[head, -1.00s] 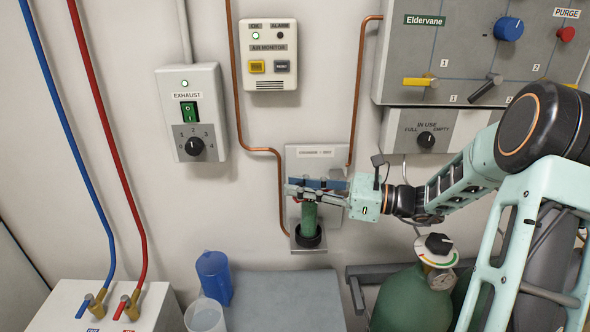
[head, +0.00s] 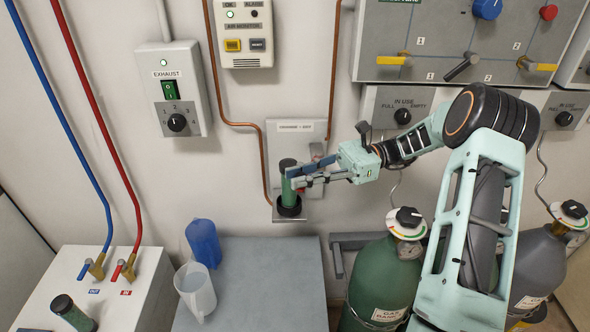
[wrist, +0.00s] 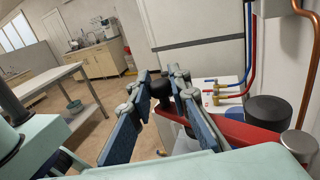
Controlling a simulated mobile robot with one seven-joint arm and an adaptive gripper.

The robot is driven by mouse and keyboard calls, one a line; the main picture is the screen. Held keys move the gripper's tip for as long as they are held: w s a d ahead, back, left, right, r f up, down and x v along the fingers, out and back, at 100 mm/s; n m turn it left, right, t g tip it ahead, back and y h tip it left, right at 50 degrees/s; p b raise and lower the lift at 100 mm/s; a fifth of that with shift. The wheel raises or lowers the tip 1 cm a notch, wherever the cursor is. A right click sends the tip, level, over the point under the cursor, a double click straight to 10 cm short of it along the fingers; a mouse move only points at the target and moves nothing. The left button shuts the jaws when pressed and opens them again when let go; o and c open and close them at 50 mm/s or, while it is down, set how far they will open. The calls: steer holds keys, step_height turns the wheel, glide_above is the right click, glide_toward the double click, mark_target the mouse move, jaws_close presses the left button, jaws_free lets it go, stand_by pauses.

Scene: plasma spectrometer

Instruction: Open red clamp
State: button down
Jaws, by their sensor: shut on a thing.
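The red clamp (wrist: 228,130) shows in the wrist view as a red lever with a dark round knob (wrist: 160,88) at its far end. My gripper (wrist: 163,82) has its two blue-padded fingers shut on that knob. In the head view, my gripper (head: 290,176) reaches in from the right at the wall plate, and only a little red shows by the fingers. A green cylinder (head: 287,187) stands upright in a dark holder just behind and left of the fingertips. Its dark cap (wrist: 268,112) appears at the right in the wrist view.
A copper pipe (head: 222,100) runs down the wall left of the plate. A grey bench (head: 265,285) with a blue jug (head: 203,242) and a clear jug (head: 195,290) stands below. A green gas cylinder (head: 380,280) stands below my arm.

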steer(key=shift+s+d+g, duration=0.1)
steer(key=shift+d+g, duration=0.1)
steer(key=shift+g, duration=0.1)
steer(key=shift+n, duration=0.3)
steer(key=c, duration=1.8)
jaws_free()
steer(key=shift+c, duration=0.2)
steer(key=shift+r, duration=0.1)
step_height(320, 180, up, 10)
steer(key=shift+f, duration=0.1)
steer(key=shift+c, duration=0.5)
